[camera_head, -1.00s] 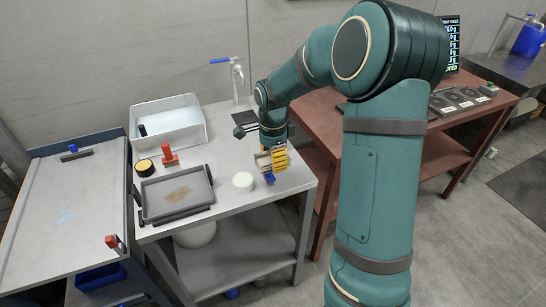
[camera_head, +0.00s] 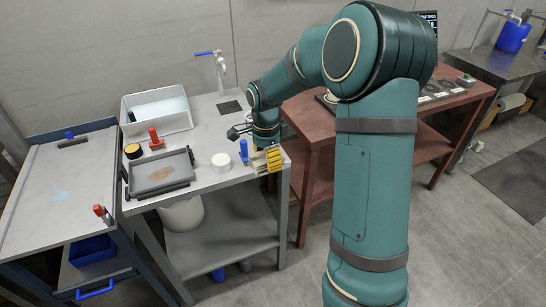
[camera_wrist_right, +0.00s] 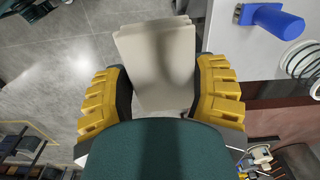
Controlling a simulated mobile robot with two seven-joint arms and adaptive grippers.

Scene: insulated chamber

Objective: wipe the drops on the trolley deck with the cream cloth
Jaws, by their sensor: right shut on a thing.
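My right gripper (camera_head: 268,159), with yellow fingers, is shut on the folded cream cloth (camera_head: 257,162) at the right edge of the grey table. In the right wrist view the cloth (camera_wrist_right: 160,65) sits between both yellow fingers, with floor to its left and part of the table to its right. The trolley deck (camera_head: 45,225) is the grey top at the far left, apart from the gripper. Pale blue drops (camera_head: 61,194) lie near its middle. My left gripper is not in view.
The grey table (camera_head: 217,183) between gripper and trolley holds a white basin (camera_head: 157,127), a dark tray (camera_head: 160,185), a red-handled tool (camera_head: 155,140), a white round item (camera_head: 221,162) and a blue upright item (camera_head: 244,151). A red-handled item (camera_head: 101,213) stands at the deck's right edge.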

